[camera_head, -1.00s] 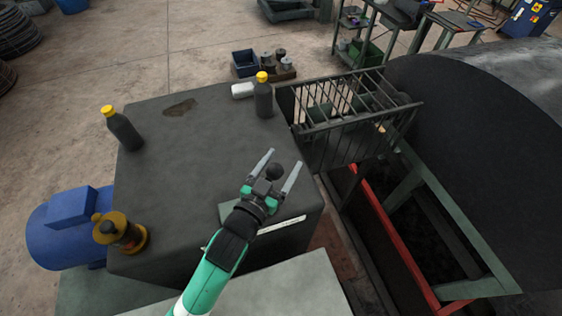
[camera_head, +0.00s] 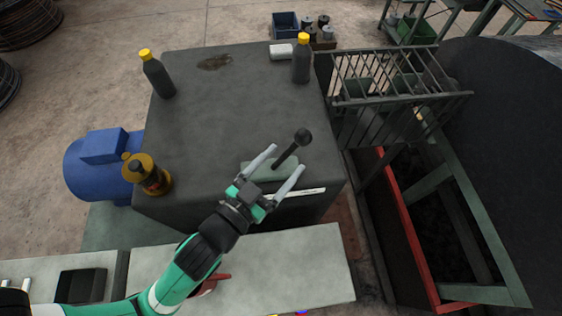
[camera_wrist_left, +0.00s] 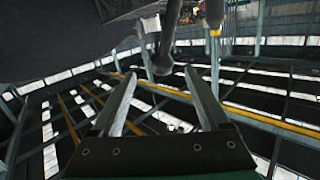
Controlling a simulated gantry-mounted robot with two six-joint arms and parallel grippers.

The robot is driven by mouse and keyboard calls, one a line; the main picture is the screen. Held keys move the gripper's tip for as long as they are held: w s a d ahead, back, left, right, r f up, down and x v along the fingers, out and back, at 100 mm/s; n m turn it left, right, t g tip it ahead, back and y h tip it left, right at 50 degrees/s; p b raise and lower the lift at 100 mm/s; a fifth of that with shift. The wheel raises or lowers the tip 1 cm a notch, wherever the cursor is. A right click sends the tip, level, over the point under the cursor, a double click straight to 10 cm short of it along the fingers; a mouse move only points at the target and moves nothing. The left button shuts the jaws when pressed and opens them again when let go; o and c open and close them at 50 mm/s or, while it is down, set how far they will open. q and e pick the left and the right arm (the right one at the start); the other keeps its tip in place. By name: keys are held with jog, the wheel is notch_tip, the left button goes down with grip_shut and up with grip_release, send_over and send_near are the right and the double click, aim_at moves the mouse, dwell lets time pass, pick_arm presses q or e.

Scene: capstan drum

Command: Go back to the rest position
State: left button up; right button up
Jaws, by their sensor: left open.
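My left gripper (camera_head: 274,177) is open over the front right of the dark machine housing (camera_head: 230,115), near a lever (camera_head: 291,150). The lever has a black ball knob and stands tilted on a greenish plate (camera_head: 262,172). In the head view the lever shows between and beyond the two fingertips. In the left wrist view the fingers (camera_wrist_left: 162,95) are spread with nothing between them, and the lever's round knob (camera_wrist_left: 162,66) hangs ahead of the tips. I cannot tell whether any finger touches the lever. My right gripper is not in view.
An amber lantern-like part (camera_head: 148,175) and a blue motor (camera_head: 100,162) are at left. A barred cage (camera_head: 395,75) stands at right.

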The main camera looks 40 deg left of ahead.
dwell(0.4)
pick_arm(q)
jog(key=w+a+r+n+t+y+p, duration=0.1)
jog(key=w+r+t+p, duration=0.15)
jog(key=r, duration=1.25)
jog(key=w+a+r+n+t+y+p, duration=0.15)
jog(key=r+t, duration=0.25)
jog(key=r, duration=1)
jog(key=s+d+r+m+t+h, duration=0.1)
jog(key=s+r+t+h, duration=0.1)
jog(key=r, duration=0.7)
jog(key=s+d+r+m+t+h, duration=0.1)
jog(key=s+r+m+t+h, duration=0.1)
jog(key=r, duration=0.6)
jog(key=shift+d+r+h+p, duration=0.25)
jog(key=shift+r+h+p, duration=0.15)
jog(key=shift+h, duration=0.45)
jog(key=shift+s, duration=0.15)
